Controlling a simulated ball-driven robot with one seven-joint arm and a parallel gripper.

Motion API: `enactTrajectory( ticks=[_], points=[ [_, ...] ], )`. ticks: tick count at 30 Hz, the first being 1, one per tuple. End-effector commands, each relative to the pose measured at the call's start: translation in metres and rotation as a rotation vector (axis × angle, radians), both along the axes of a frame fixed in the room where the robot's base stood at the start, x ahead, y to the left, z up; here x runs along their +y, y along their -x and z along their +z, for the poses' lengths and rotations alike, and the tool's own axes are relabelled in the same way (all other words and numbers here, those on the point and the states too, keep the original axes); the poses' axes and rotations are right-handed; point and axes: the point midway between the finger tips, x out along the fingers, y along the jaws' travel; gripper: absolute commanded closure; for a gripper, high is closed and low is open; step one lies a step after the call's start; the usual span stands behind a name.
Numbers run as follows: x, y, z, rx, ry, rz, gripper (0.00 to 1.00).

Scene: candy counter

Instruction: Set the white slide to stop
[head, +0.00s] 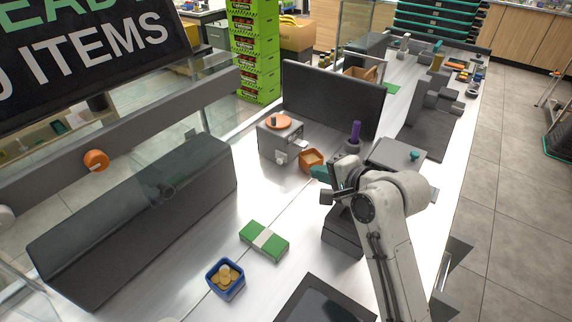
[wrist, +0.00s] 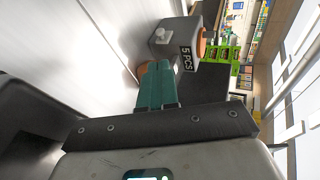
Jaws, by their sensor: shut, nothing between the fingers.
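A grey dispenser box (head: 268,142) with an orange round top stands on the counter in front of a dark panel. A small white slide (head: 281,158) sticks out of its near face. In the wrist view the box (wrist: 178,52) appears turned, with a "5 PCS" label, and the white slide (wrist: 162,35) shows on its face. The slide's setting cannot be read. My gripper (head: 317,171) has teal fingers, shut and empty, right of the slide and apart from it. In the wrist view the fingertips (wrist: 157,66) overlap the box's lower edge.
A purple-handled tool (head: 355,131) stands behind my gripper.

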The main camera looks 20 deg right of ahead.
Motion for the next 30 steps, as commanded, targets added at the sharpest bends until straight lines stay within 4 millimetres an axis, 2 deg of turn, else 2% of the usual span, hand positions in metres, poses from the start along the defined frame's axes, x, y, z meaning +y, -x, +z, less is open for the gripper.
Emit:
enactTrajectory(
  ticks=[8, 24, 30],
  points=[
    [0.003, -0.008, -0.003, 0.0, 0.0, 0.001, 1.0],
    [0.03, -0.085, -0.043, 0.001, 0.002, 0.001, 1.0],
    [0.037, -0.106, -0.055, 0.001, 0.002, 0.001, 1.0]
  ],
)
